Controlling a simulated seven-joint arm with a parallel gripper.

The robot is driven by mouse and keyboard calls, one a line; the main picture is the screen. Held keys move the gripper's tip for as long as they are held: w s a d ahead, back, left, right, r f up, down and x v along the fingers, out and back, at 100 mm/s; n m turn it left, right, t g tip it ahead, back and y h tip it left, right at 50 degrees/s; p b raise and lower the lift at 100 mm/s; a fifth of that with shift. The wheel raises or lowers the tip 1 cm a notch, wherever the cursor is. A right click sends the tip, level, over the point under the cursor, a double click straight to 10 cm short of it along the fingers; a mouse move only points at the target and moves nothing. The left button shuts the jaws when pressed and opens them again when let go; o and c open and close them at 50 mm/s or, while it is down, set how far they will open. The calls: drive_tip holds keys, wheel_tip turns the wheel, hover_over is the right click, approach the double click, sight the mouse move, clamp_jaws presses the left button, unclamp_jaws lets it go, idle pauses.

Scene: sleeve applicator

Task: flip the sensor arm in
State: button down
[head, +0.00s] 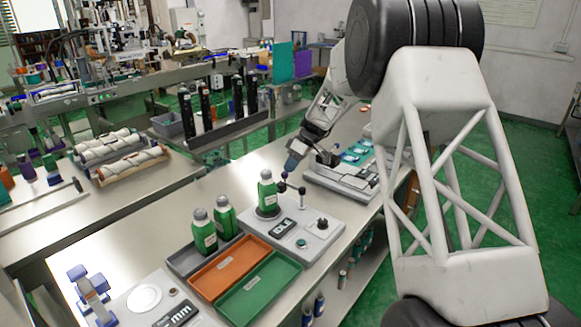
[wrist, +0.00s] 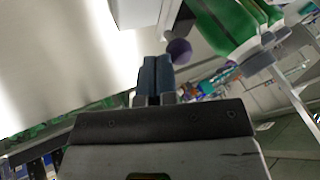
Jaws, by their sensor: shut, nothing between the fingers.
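The sleeve applicator (head: 318,243) is a pale box with a small display, a green button and a dark knob. A green bottle with a grey cap (head: 267,195) stands upright on its round dark seat. The sensor arm's purple ball (head: 284,175) is just right of the bottle, beside a short post with a dark top (head: 302,191). In the wrist view the purple ball (wrist: 179,51) is right of my fingertips, with the green bottle (wrist: 228,25) beyond. My gripper (head: 293,160) is shut and empty, its blue fingers (wrist: 155,72) together, close above the ball; contact cannot be told.
Two green bottles (head: 213,224) stand in a grey tray (head: 181,262) to the left. An orange tray (head: 207,285) and a green tray (head: 258,299) lie in front. Another pale device (head: 338,180) stands behind my gripper. Open bench top lies left of the applicator.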

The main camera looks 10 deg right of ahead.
drive_tip(key=w+d+f+v, duration=0.1)
drive_tip(key=w+v, duration=0.1)
drive_tip(key=v, duration=1)
drive_tip(key=shift+w, duration=0.2)
drive_tip(key=shift+d+r, duration=0.1)
drive_tip(key=shift+r, duration=0.05)
